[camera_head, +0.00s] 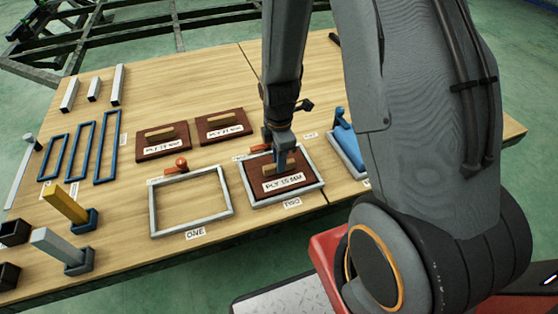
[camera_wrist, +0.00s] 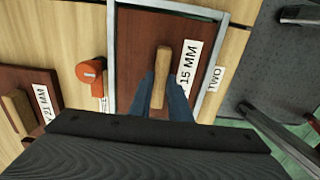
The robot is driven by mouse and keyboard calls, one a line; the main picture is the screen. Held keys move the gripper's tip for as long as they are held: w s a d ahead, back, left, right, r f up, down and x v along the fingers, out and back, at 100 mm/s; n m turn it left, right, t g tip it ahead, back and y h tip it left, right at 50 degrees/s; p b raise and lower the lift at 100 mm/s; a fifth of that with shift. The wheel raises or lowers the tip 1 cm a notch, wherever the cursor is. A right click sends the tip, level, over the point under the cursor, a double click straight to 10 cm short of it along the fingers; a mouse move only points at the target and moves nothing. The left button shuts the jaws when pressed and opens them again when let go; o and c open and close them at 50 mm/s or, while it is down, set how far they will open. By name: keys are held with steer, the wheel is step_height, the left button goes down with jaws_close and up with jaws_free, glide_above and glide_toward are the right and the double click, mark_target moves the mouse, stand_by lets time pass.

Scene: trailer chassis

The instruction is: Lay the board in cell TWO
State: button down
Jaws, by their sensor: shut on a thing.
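The brown board labelled PLY 15 MM (camera_head: 290,182) lies inside or just over the grey frame of cell TWO (camera_head: 257,200); I cannot tell if it rests fully flat. In the wrist view the board (camera_wrist: 142,50) fits within the frame's edges (camera_wrist: 221,60). My gripper (camera_head: 286,160) is above the board, with its blue fingers shut on the wooden handle. The handle (camera_wrist: 162,75) shows between the fingertips (camera_wrist: 163,92) in the wrist view. The TWO label (camera_wrist: 214,79) lies beside the frame.
Empty cell ONE (camera_head: 190,232) is to the left, with an orange clamp (camera_head: 181,163) at its back edge. Two more boards (camera_head: 162,141) lie behind it. A blue object (camera_head: 345,138) is at the right.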

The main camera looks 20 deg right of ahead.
steer(key=shift+f, duration=0.15)
steer(key=c, duration=1.6)
jaws_free()
steer(key=shift+c, duration=0.2)
step_height(320, 180, up, 12)
steer(key=p, duration=0.3)
steer(key=s+a+r+m, duration=0.4)
steer(key=s+r+m, duration=0.3)
steer(key=s+r, duration=0.1)
steer(key=s+a+r+m, duration=0.5)
steer(key=s+r+m, duration=0.3)
steer(key=s+r, duration=0.1)
steer(key=shift+a+r+y, duration=0.2)
steer(key=shift+r+y, duration=0.1)
steer(key=shift+r, duration=0.15)
steer(key=shift+s, duration=0.1)
